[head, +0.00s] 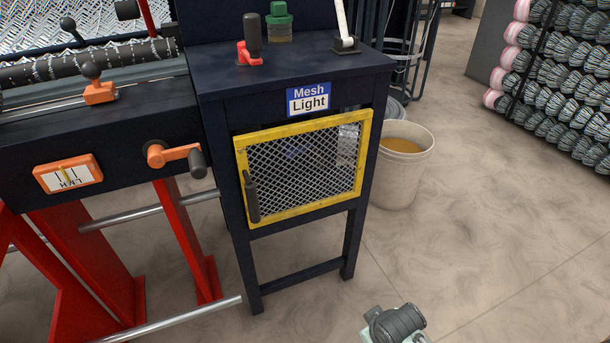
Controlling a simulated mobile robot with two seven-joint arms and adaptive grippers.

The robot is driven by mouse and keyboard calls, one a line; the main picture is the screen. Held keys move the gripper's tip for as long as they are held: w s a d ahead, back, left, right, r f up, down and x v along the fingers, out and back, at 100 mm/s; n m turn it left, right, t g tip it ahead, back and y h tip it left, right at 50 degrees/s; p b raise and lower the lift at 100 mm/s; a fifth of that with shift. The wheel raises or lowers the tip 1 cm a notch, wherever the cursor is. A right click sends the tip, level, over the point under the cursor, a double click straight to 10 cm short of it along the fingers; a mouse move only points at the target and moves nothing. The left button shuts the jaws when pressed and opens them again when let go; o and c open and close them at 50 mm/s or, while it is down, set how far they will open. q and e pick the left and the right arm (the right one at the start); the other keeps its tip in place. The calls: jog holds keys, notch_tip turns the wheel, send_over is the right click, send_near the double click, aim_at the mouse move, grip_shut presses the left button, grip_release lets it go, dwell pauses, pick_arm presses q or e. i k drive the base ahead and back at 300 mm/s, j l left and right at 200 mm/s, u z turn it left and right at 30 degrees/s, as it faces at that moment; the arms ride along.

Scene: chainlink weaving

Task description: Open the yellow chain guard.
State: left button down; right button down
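The yellow chain guard (242,150) is a yellow-framed door with wire mesh on the front of a dark blue cabinet, under a "Mesh Light" label (309,99). It looks closed, its frame lying against the cabinet opening. Its dark upright handle (251,197) is at the door's lower left. A grey and white part of one of my arms shows at the bottom edge, right of centre, well below and apart from the guard. No gripper fingers can be made out in the head view.
An orange crank with a dark knob (197,163) sticks out left of the guard. Levers (252,38) stand on the cabinet top. A white bucket (404,175) stands right of the cabinet. Red legs and grey rods are at lower left. The floor (480,250) at right is clear.

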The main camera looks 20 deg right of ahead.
aim_at(249, 191)
jog(key=l, duration=0.75)
jog(key=i+l, duration=0.15)
jog(key=l, duration=0.6)
jog(key=j+u, duration=0.05)
